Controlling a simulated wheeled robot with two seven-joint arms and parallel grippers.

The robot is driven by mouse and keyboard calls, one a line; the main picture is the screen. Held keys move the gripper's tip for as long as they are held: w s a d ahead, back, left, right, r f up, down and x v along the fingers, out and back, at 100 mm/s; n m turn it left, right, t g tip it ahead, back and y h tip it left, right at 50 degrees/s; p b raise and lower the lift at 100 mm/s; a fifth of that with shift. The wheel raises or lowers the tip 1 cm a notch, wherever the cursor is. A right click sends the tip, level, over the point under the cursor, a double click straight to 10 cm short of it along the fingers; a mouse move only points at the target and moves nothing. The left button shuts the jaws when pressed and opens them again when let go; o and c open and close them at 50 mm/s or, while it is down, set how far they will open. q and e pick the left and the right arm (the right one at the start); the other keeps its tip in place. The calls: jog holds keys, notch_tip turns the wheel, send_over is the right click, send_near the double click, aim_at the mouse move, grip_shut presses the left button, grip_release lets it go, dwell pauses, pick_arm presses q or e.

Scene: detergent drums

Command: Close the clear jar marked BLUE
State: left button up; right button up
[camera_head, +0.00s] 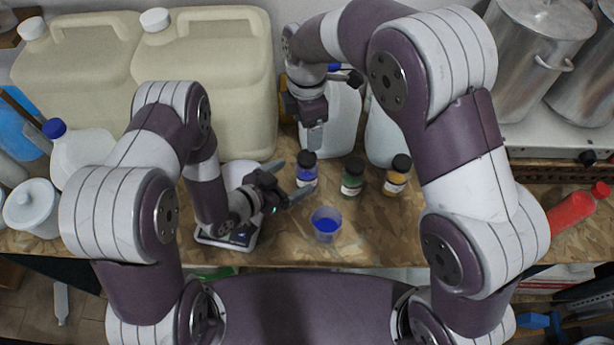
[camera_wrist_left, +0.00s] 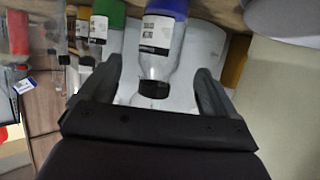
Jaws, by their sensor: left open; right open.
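The clear jar marked BLUE (camera_head: 306,170) stands on the wooden worktop with blue contents and a black cap over its mouth. It also shows upside down in the left wrist view (camera_wrist_left: 160,45), with a white label and the black cap (camera_wrist_left: 154,94) in line with my fingers. I cannot tell how tightly the cap sits. My left gripper (camera_head: 295,177) is open at the jar's left, its fingers pointing toward it; the wrist view shows nothing gripped. My right gripper (camera_head: 315,140) is open, hanging above and just behind the jar, its fingers overlapping in view.
A green jar (camera_head: 353,178) and an orange jar (camera_head: 397,175), both black-capped, stand to the right. A small cup with blue contents (camera_head: 326,223) stands in front. Large beige canisters (camera_head: 205,75) stand behind. A scale (camera_head: 228,236) lies under my left wrist. The front right worktop is clear.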

pick_arm(q)
jog(key=v, duration=0.5)
jog(key=shift+s+a+r+b, duration=0.1)
jog(key=shift+s+b, duration=0.05)
jog(key=shift+b, duration=0.25)
